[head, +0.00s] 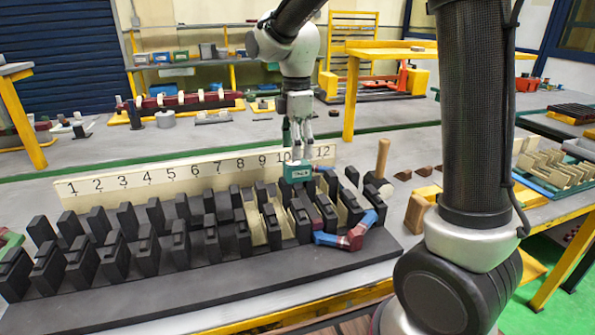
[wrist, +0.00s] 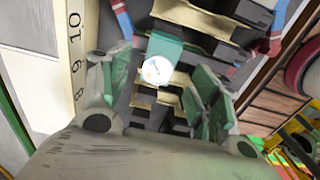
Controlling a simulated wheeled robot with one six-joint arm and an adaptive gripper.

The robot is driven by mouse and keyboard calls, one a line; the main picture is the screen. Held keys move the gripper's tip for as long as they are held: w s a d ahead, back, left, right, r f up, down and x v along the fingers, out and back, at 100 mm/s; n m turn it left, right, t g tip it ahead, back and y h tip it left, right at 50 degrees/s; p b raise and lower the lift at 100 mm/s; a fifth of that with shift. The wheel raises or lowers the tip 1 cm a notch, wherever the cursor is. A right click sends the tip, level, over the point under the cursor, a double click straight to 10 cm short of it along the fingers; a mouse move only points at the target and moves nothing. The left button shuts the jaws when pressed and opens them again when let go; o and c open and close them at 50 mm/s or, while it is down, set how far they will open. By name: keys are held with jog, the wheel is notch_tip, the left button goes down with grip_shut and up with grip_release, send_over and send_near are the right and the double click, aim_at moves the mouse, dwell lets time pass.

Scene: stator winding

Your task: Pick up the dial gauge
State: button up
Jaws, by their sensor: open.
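The dial gauge (head: 297,173) is a small teal block in the head view, sitting among the black stator teeth in front of numbers 10 and 11. In the wrist view the dial gauge (wrist: 168,50) shows its round white face with a thin needle. My gripper (head: 299,150) points down right above the gauge. In the wrist view my open gripper (wrist: 162,85) has one finger to each side of the gauge's white face. I cannot tell whether either finger touches it.
Rows of black teeth stand on a dark base (head: 150,300), behind them a numbered strip (head: 150,182). A red and blue coil piece (head: 352,236) lies at the right end of the teeth. A wooden-handled mallet (head: 382,160) stands to the right. A yellow-framed bench (head: 390,50) is behind.

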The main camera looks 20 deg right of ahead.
aim_at(297, 163)
notch_tip(297, 163, down, 5)
jog(key=shift+f, duration=0.2)
jog(key=c, duration=1.1)
